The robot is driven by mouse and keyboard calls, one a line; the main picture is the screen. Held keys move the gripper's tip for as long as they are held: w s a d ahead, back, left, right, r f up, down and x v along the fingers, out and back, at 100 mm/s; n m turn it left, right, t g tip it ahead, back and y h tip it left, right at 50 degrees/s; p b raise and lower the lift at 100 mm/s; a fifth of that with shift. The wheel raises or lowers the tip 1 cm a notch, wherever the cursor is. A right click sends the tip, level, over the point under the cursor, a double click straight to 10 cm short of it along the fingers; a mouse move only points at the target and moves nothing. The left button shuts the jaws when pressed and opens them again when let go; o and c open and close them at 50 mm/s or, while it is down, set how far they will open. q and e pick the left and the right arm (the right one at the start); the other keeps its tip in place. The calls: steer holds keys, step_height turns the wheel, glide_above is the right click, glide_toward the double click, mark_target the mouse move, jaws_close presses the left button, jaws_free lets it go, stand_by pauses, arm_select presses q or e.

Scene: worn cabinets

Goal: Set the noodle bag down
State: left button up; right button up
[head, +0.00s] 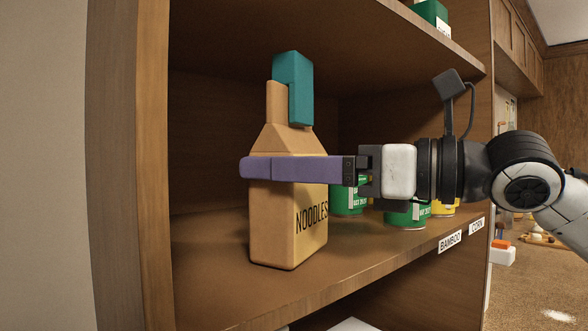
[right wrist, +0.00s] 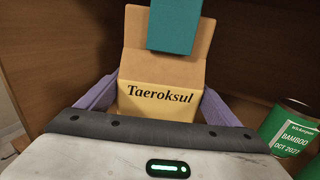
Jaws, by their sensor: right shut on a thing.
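The noodle bag (head: 287,225) is a tan, box-shaped pack with a "NOODLES" label and a teal block (head: 294,88) at its top. It stands upright over the left part of the cabinet shelf (head: 215,290); I cannot tell whether its base touches the board. My right gripper (head: 250,168) reaches in from the right, its purple fingers closed around the bag's upper body. In the right wrist view, the bag (right wrist: 160,98) sits between both fingers, with "Taeroksul" printed on it. My left gripper is not in view.
Green cans (head: 405,214) stand to the right of the bag, with a yellow can (head: 444,208) beyond. A bamboo can also shows in the right wrist view (right wrist: 288,130). Shelf-edge labels read BAMBOO (head: 450,242) and CORN (head: 477,226). The cabinet's left side panel (head: 150,160) is near the bag.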

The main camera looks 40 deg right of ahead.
steer(key=o, duration=1)
steer(key=shift+f, duration=0.15)
steer(key=shift+o, duration=1)
arm_select(q)
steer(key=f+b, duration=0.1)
steer(key=b, duration=0.1)
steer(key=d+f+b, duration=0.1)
steer(key=b, duration=0.1)
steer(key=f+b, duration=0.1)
steer(key=b, duration=0.1)
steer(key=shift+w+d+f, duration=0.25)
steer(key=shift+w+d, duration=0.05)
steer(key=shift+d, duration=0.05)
arm_select(e)
steer(key=v, duration=1.2)
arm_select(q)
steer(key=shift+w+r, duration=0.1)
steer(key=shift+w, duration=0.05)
